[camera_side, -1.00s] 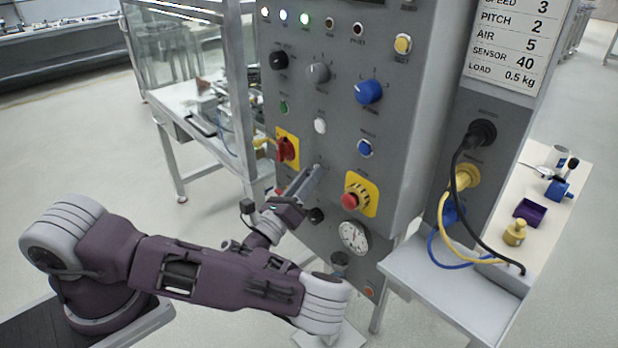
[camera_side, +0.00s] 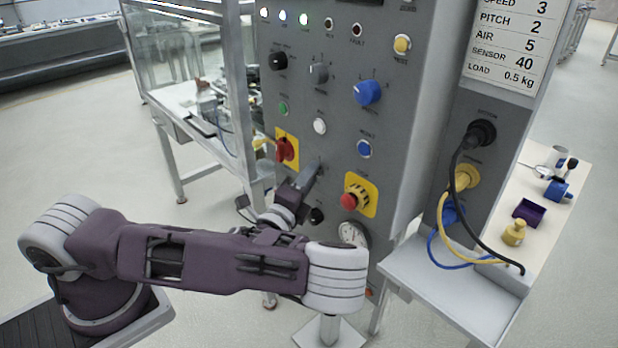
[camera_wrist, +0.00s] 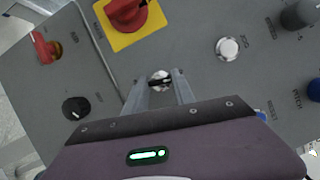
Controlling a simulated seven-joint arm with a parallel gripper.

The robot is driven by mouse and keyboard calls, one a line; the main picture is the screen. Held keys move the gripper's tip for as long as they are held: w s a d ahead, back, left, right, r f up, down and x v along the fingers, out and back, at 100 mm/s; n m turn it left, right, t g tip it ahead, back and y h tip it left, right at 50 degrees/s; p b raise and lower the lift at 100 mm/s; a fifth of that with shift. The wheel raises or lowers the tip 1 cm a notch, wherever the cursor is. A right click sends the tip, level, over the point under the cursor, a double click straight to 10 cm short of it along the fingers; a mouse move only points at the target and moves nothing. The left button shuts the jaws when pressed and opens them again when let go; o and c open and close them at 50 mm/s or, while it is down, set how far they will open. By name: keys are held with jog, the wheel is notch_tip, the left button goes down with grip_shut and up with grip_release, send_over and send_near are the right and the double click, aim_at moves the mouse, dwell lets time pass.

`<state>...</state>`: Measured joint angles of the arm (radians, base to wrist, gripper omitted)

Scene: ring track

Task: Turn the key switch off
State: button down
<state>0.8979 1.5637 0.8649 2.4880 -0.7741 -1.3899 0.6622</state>
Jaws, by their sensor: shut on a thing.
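The key switch (camera_wrist: 160,77) shows in the wrist view as a small round metal lock with a dark key, between my fingertips. My gripper (camera_wrist: 160,86) is shut on the key, its two pale fingers on either side of it. In the side view my gripper (camera_side: 313,170) reaches up to the grey panel between the red rotary switch and the emergency stop. There the fingers hide most of the key switch, and I cannot read the key's angle.
A red rotary switch on a yellow plate (camera_side: 286,148) is close at the left. A white button (camera_side: 320,126) lies above. A black knob (camera_wrist: 76,107) is near in the wrist view.

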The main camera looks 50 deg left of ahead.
jog(key=shift+n+g, duration=0.5)
jog(key=shift+n, duration=0.7)
jog(key=shift+d, duration=0.1)
jog(key=c, duration=1)
grip_release()
jog(key=shift+c, duration=0.2)
